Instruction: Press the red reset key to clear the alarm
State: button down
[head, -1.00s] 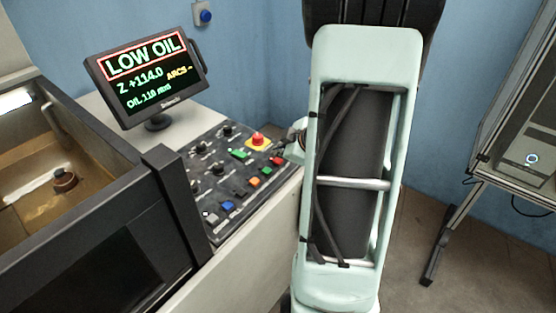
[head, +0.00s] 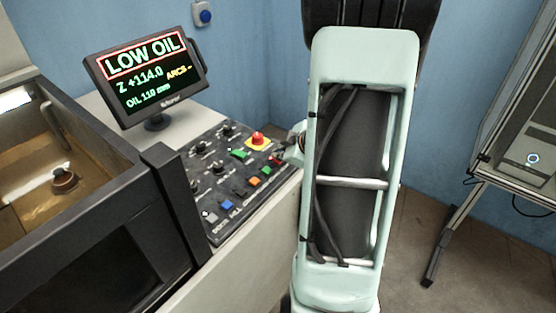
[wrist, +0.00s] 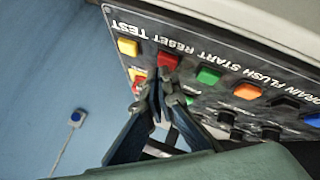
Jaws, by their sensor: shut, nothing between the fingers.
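The red reset key (wrist: 168,62) sits in a row of coloured keys on the dark control panel (head: 200,170), beside the label RESET. In the wrist view my gripper (wrist: 161,84) is shut and empty, its fingertips just at the near edge of the red key. I cannot tell whether they touch it. In the head view my arm hides most of the gripper at the panel's right end. The monitor (head: 150,80) shows LOW OIL in a red frame.
A yellow key (wrist: 128,47) and a green key (wrist: 208,76) flank the red one. A red emergency-stop button (head: 258,138) on a yellow base stands close to the fingers. Black knobs are also nearby. An open tank (head: 95,150) lies to the left.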

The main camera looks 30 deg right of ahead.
aim_at(279, 161)
jog(key=shift+f, duration=0.4)
jog(key=shift+r, duration=0.15)
dwell(0.4)
jog(key=shift+r+p, duration=0.8)
jog(key=shift+p, duration=0.05)
notch_tip(279, 161, up, 5)
jog(key=p, duration=0.5)
dwell(0.4)
